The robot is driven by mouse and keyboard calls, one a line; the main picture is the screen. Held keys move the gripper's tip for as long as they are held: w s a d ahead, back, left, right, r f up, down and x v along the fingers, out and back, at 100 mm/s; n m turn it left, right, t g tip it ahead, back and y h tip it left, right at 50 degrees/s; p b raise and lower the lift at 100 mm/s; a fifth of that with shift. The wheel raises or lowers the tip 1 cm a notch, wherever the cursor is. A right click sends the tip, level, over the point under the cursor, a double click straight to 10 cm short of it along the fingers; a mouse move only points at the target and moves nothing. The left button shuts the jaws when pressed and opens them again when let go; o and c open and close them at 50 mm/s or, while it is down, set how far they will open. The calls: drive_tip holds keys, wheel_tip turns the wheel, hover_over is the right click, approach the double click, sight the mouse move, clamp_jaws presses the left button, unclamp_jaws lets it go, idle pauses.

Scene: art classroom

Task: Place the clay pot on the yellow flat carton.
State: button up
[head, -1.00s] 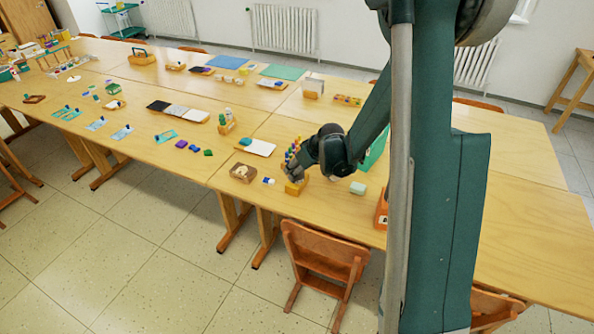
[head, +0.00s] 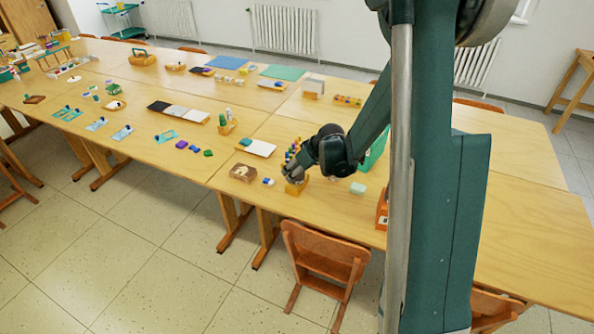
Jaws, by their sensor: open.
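My gripper (head: 291,174) is over the front edge area of the near table, pointing down, with its jaws open. A small yellow box-like thing (head: 298,188) lies right beneath it, partly covered by the fingers. It looks like the yellow flat carton, though its shape is hard to make out. I cannot make out the clay pot for certain; it may be hidden behind the gripper or too small to tell. Whether the fingers touch the yellow thing cannot be told.
A brown box (head: 243,173) and a small blue-and-white item (head: 268,181) lie left of my gripper. Colourful upright sticks (head: 291,150) stand just behind it. A pale green block (head: 358,188) lies to its right. A chair (head: 325,258) stands at the front edge.

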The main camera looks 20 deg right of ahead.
drive_tip(key=p+v, duration=0.2)
drive_tip(key=v, duration=1)
drive_tip(key=shift+r, duration=0.1)
idle(0.4)
drive_tip(key=shift+a+r, duration=0.1)
drive_tip(key=s+a+r+m+h, duration=0.1)
drive_tip(key=s+a+r, duration=0.3)
drive_tip(key=s+r, duration=0.3)
drive_tip(key=s+a+r+m, duration=0.1)
drive_tip(key=s+a+r, duration=0.3)
drive_tip(key=s+r, duration=0.25)
drive_tip(key=s+a+r+m, duration=0.1)
drive_tip(key=s+a, duration=0.1)
drive_tip(key=s, duration=0.7)
drive_tip(key=s+a+r+m+t+h, duration=0.1)
drive_tip(key=s+a+r, duration=0.1)
drive_tip(key=s, duration=0.7)
drive_tip(key=shift+s+r, duration=0.25)
drive_tip(key=shift+s, duration=0.15)
drive_tip(key=shift+a, duration=0.1)
